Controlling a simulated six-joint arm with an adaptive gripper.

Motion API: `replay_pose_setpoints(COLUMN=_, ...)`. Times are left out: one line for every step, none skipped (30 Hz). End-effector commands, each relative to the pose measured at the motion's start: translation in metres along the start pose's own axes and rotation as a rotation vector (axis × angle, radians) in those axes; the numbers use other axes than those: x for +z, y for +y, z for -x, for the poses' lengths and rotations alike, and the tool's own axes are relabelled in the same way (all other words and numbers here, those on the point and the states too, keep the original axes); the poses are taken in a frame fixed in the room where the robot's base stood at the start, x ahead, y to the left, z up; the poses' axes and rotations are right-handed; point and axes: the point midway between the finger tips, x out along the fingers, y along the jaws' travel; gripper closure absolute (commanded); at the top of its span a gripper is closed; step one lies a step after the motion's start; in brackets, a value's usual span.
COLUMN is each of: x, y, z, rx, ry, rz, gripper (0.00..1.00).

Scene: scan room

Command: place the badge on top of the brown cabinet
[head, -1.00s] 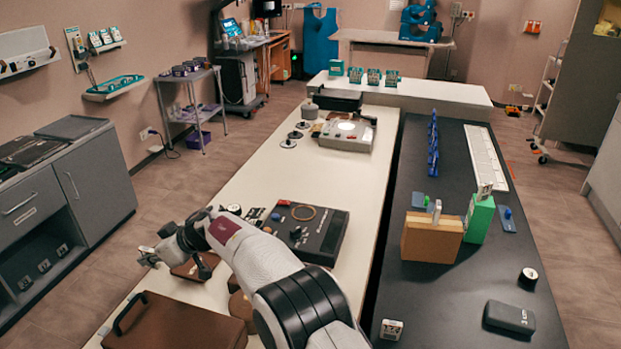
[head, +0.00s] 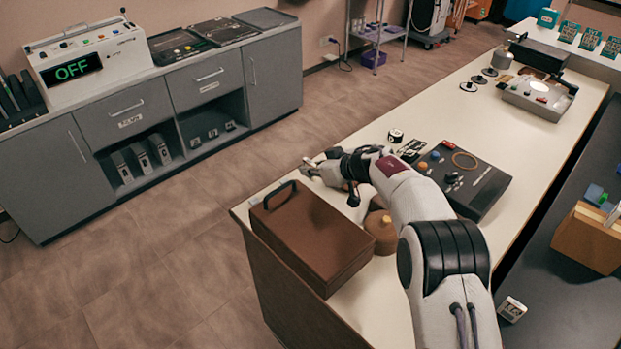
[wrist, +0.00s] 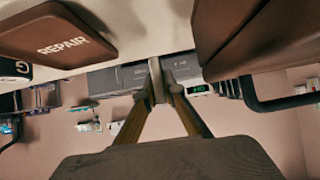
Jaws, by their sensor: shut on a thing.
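My gripper (wrist: 157,85) is shut, its two fingers meeting on a thin greyish piece seen nearly edge-on. It is probably the badge, but its face is not visible. In the head view my gripper (head: 315,166) is above the far left edge of the pale table, just beyond a brown box (head: 312,240) with a black handle. This box may be the brown cabinet; its flat top is bare. It also shows at the upper right of the wrist view (wrist: 285,35), apart from the fingers.
A brown plate marked REPAIR (wrist: 65,35) lies on the table near my gripper. A round brown container (head: 382,232) stands beside the box, close to my arm. A dark control box (head: 462,180) lies farther along. Grey cabinets (head: 130,130) stand across the open floor.

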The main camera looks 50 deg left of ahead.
Motion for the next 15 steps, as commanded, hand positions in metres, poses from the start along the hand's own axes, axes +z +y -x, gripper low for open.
replay_pose_setpoints(x=0.0012, y=0.0001, z=-0.0009, rx=0.000, ry=0.000, rz=0.001, gripper=1.00)
replay_pose_setpoints(x=0.0015, y=0.0001, z=-0.0011, rx=0.000, ry=0.000, rz=0.001, gripper=1.00)
replay_pose_setpoints(x=0.0015, y=0.0001, z=-0.0012, rx=0.000, ry=0.000, rz=0.001, gripper=1.00)
replay_pose_setpoints(x=0.0014, y=0.0001, z=-0.0012, rx=0.000, ry=0.001, rz=0.001, gripper=1.00)
replay_pose_setpoints(x=0.0014, y=0.0001, z=-0.0011, rx=0.000, ry=0.001, rz=0.001, gripper=1.00)
replay_pose_setpoints(x=0.0013, y=0.0001, z=-0.0011, rx=0.000, ry=0.001, rz=0.001, gripper=1.00)
replay_pose_setpoints(x=0.0013, y=0.0001, z=-0.0011, rx=0.000, ry=0.001, rz=0.001, gripper=1.00)
replay_pose_setpoints(x=0.0013, y=0.0001, z=-0.0010, rx=0.000, ry=0.001, rz=0.001, gripper=1.00)
replay_pose_setpoints(x=0.0013, y=0.0001, z=-0.0010, rx=0.000, ry=0.001, rz=0.001, gripper=1.00)
replay_pose_setpoints(x=0.0015, y=0.0000, z=-0.0012, rx=0.000, ry=0.001, rz=0.001, gripper=1.00)
replay_pose_setpoints(x=0.0020, y=0.0000, z=-0.0015, rx=0.000, ry=0.000, rz=0.001, gripper=1.00)
replay_pose_setpoints(x=0.0032, y=0.0000, z=-0.0022, rx=0.000, ry=0.000, rz=0.000, gripper=1.00)
replay_pose_setpoints(x=0.0045, y=-0.0001, z=-0.0031, rx=0.000, ry=0.000, rz=0.000, gripper=1.00)
replay_pose_setpoints(x=0.0062, y=-0.0001, z=-0.0042, rx=0.000, ry=0.000, rz=-0.001, gripper=1.00)
replay_pose_setpoints(x=0.0088, y=-0.0001, z=-0.0060, rx=0.000, ry=0.000, rz=-0.002, gripper=1.00)
